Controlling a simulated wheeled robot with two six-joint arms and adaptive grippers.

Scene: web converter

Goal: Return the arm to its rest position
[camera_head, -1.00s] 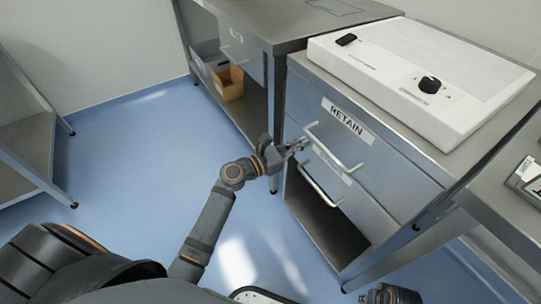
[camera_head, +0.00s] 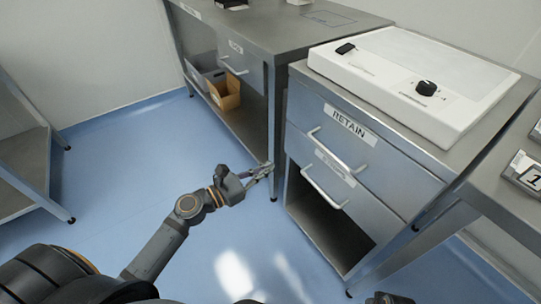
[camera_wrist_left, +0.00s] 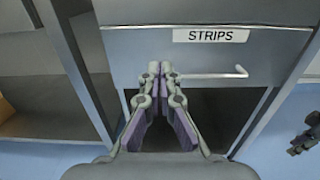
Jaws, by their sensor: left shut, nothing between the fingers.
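My left gripper (camera_head: 262,174) is out in front of the steel drawer cabinet, to the left of its handles and apart from them. In the left wrist view the left gripper (camera_wrist_left: 154,72) has its fingertips together with nothing between them. Behind it there is the drawer labelled STRIPS (camera_wrist_left: 140,50) with its bar handle (camera_wrist_left: 208,76). In the head view the RETAIN drawer (camera_head: 385,165) sits above the lower drawer (camera_head: 345,190), and both look shut. A small dark part at the bottom edge may belong to my right arm; its fingers cannot be made out.
A white device with a black knob (camera_head: 427,88) lies on the cabinet top. A steel bench (camera_head: 270,35) at the back left has a shelf with a cardboard bin (camera_head: 225,92). Another steel table (camera_head: 25,155) stands at the left. Blue floor (camera_head: 130,150) lies open between them.

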